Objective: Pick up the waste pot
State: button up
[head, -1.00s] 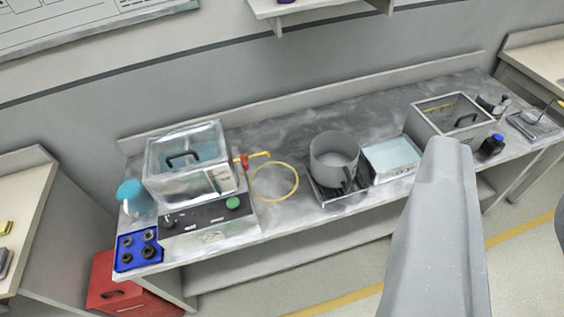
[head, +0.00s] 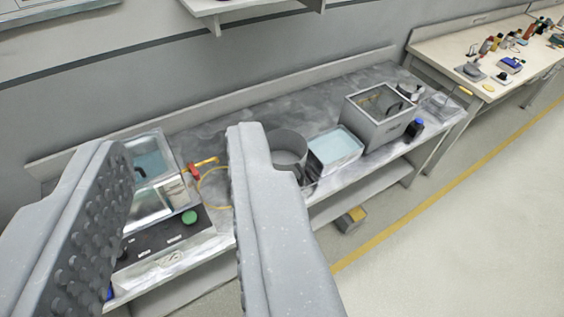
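A grey cylindrical pot (head: 288,147), which looks like the waste pot, stands on the grey metal bench. My gripper's right finger hides its left and lower parts. My gripper (head: 172,140) is open, with its two fingers wide apart in the foreground. Nothing is held between the fingers. The pot lies beyond the right finger, not between the two; whether they touch cannot be told, but the gripper seems well in front of it.
A glass-sided bath (head: 150,165) stands left. A small box (head: 350,219) lies below the bench. Floor is free at right.

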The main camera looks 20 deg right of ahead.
aim_at(288, 149)
jog(key=u, duration=0.1)
jog(key=i, duration=1)
jog(key=z, duration=0.1)
